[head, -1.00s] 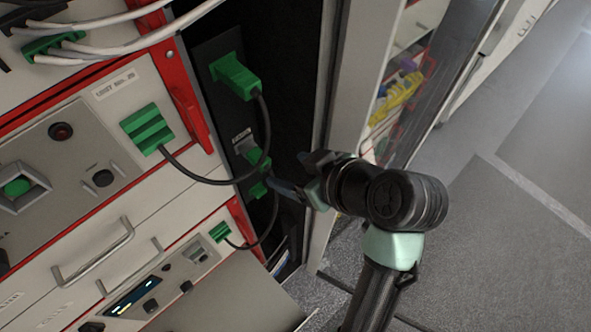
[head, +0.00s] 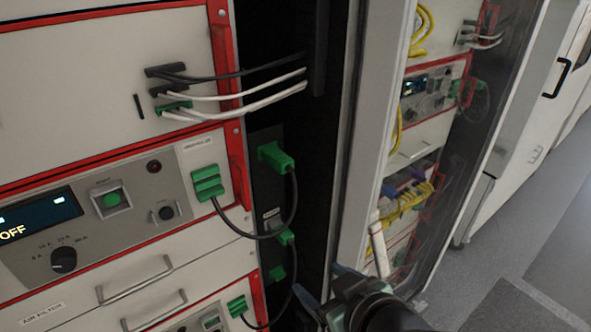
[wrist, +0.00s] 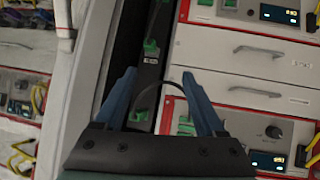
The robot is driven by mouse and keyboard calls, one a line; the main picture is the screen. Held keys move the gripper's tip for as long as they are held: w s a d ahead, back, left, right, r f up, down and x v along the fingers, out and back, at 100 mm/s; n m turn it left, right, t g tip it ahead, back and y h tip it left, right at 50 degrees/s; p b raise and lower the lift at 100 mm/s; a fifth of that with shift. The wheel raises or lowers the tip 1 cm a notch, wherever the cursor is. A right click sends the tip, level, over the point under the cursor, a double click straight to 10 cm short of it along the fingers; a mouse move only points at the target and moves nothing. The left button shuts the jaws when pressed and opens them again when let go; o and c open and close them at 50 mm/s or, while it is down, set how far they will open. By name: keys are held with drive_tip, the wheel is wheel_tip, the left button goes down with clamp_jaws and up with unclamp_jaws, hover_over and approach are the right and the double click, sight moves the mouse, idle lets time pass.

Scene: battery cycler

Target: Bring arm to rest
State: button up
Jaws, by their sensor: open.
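My gripper (head: 325,287) shows at the bottom of the head view, partly cut off by the lower edge. In the wrist view my gripper (wrist: 160,78) has its two blue fingers spread, with nothing held between them. A thin dark cable (wrist: 168,85) curves across the gap in that view, seemingly beyond the fingers. In the head view, green plugs (head: 286,237) on black cables sit on the dark panel left of the gripper. The gripper appears apart from the upper plugs; its distance from the lower cable is hard to tell.
The battery cycler rack (head: 110,215) with red trim, drawer handles and a display stands at left. A grey cabinet frame (head: 371,130) rises close behind the gripper. A second rack with yellow cables (head: 420,205) is at right. Grey floor (head: 540,265) is open at lower right.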

drive_tip(key=w+r+m+t+h+b, duration=0.1)
drive_tip(key=w+r+t, duration=0.25)
drive_tip(key=r, duration=0.45)
drive_tip(key=w+r+m+t+h+b, duration=0.2)
drive_tip(key=w+r+t, duration=0.15)
drive_tip(key=r, duration=0.45)
drive_tip(key=s+a+r+m+t, duration=0.1)
drive_tip(key=s+r+t, duration=0.2)
drive_tip(key=r, duration=0.4)
drive_tip(key=s+a+r+m+t+h+b, duration=0.1)
drive_tip(key=s+r+t, duration=0.3)
drive_tip(key=r, duration=0.3)
drive_tip(key=s+a+r+m+t+b, duration=0.1)
drive_tip(key=s+a+r+t, duration=0.1)
drive_tip(key=s+r, duration=0.3)
wheel_tip(320, 180, up, 3)
drive_tip(key=shift+t, duration=0.8)
drive_tip(key=shift+a+f, duration=0.1)
